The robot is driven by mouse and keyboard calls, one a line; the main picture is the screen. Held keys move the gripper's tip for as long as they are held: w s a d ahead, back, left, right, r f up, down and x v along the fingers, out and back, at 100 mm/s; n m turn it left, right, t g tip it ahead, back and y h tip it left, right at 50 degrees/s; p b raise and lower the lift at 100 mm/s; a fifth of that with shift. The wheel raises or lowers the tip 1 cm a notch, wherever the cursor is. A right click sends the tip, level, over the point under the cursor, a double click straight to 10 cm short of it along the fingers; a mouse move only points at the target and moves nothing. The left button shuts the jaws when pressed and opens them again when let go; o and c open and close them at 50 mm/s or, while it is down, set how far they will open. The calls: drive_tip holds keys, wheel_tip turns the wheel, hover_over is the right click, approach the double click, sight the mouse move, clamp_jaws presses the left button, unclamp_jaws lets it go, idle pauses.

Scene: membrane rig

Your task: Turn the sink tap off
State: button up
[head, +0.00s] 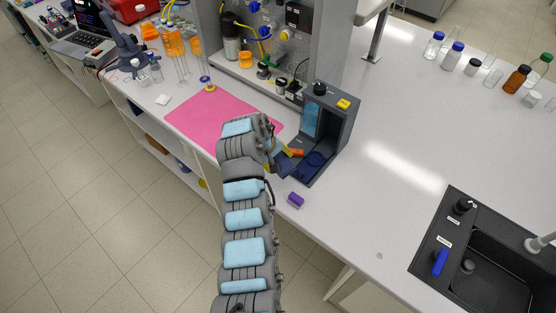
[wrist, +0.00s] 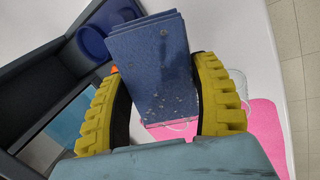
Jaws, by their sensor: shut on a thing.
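The black sink (head: 490,275) is at the lower right of the head view. A blue lever (head: 440,262) and a black knob (head: 463,205) stand on its left rim, each by a small label too blurred to read. A pale spout (head: 541,242) reaches in from the right edge; I cannot make out running water. My gripper (head: 289,158) is far left of the sink, beside a grey open-fronted unit. In the wrist view its yellow fingers are shut on a speckled dark blue slab (wrist: 155,70), which looks like a layered stack.
The grey unit (head: 343,130) has a yellow button and a round blue piece (head: 314,160) inside. A purple cylinder (head: 295,200) lies near the counter's front edge. A pink mat (head: 215,115) lies left. Bottles (head: 453,55) line the back right. The counter between unit and sink is mostly clear.

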drive_tip(key=s+r+p, duration=0.3)
drive_tip(key=s+r, duration=0.2)
drive_tip(key=shift+s+d, duration=0.1)
drive_tip(key=shift+s, duration=0.1)
drive_tip(key=s+r+p, duration=0.2)
drive_tip(key=s+p, duration=0.4)
drive_tip(key=p, duration=0.2)
drive_tip(key=shift+d+p, duration=0.15)
drive_tip(key=shift+p, duration=0.25)
drive_tip(key=shift+s, duration=0.15)
